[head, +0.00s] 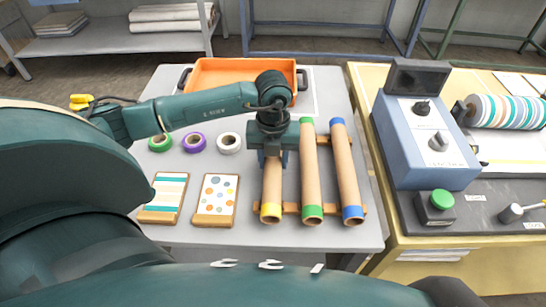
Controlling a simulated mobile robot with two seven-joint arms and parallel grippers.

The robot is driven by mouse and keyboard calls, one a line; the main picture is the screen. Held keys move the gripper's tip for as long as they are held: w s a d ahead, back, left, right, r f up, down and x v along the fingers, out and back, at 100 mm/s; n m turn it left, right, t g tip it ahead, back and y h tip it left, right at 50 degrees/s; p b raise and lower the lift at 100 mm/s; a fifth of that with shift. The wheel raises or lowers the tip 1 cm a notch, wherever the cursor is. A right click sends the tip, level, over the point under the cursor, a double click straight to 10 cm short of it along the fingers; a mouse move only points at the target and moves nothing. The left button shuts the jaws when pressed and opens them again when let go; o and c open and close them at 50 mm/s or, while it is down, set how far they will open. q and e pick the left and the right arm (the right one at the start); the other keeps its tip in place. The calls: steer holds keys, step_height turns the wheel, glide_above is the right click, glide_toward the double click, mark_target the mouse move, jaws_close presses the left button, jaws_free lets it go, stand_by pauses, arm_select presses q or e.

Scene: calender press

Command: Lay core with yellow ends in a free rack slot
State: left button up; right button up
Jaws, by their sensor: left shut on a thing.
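The core with yellow ends (272,188) is a brown tube with a yellow front rim, at the left side of the wooden rack (291,208). It lies lengthwise beside the core with green ends (312,175) and the core with blue ends (346,175), which lie in the rack. My left gripper (273,157) points down and is shut on the yellow-ended core. The gripper and wrist hide the core's far end. I cannot tell whether the core rests on the rack or hangs just above it. My right gripper is not in view.
An orange tray (213,80) stands at the back of the grey table. Green, purple and white tape rolls (195,142) and two patterned sample boards (215,195) lie left of the rack. The blue-grey press control box (425,140) stands on the yellow bench at right.

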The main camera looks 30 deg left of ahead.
arm_select(q)
steer(key=shift+f, duration=0.2)
steer(key=o, duration=1)
steer(key=shift+r, duration=0.1)
steer(key=shift+r, duration=0.15)
step_height(320, 180, up, 12)
steer(key=shift+s, duration=0.1)
